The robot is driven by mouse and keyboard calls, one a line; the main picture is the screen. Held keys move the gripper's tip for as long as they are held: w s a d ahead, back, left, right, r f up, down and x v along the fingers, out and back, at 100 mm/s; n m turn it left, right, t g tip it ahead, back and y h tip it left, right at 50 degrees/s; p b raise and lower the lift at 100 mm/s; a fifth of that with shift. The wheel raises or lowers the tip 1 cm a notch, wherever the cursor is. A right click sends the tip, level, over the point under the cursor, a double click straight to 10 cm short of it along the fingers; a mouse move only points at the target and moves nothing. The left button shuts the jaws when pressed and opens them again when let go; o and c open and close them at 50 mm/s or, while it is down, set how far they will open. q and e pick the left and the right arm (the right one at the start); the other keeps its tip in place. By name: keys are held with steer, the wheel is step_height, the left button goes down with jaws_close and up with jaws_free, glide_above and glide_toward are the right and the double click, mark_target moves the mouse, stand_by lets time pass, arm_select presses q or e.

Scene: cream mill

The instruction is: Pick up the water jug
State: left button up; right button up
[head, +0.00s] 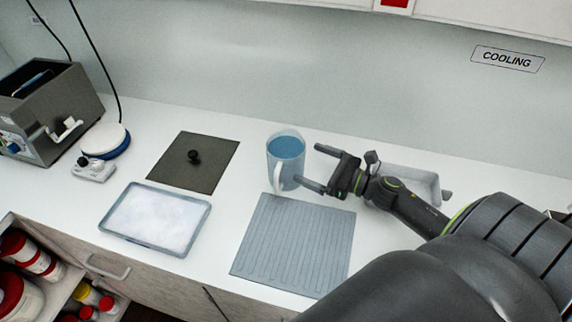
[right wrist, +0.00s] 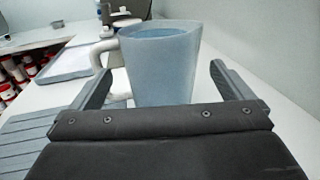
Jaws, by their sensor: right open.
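The water jug (head: 286,158) is a clear, bluish jug with a white handle, standing upright on the white counter behind the grey ribbed mat. Blue water shows inside it. My right gripper (head: 310,167) is open at the jug's right side, with its fingers pointing at it. In the right wrist view the jug (right wrist: 165,70) stands ahead between the two open fingers (right wrist: 160,85), with its handle on the left near the left finger. I cannot tell whether that finger touches the handle. My left gripper is not in view.
The grey ribbed mat (head: 290,245) lies in front of the jug. A grey bath unit (head: 60,120) stands far left. A pale tray (head: 405,180) lies behind my right arm.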

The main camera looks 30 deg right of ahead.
mark_target(304, 159)
steer(key=shift+w+a+r+p, duration=0.15)
steer(key=shift+w+a+p, duration=0.2)
steer(key=shift+w, duration=0.25)
steer(key=shift+w+a+r+p, duration=0.1)
steer(key=shift+w+a+p, duration=0.15)
steer(key=shift+w+p, duration=0.25)
steer(key=p+x, duration=0.2)
steer(key=x, duration=0.1)
steer(key=shift+w+a+f+p, duration=0.25)
steer(key=shift+w+a+p, duration=0.1)
steer(key=shift+w, duration=0.2)
steer(key=shift+s, duration=0.1)
steer(key=c, duration=1.5)
steer(key=shift+r, duration=0.15)
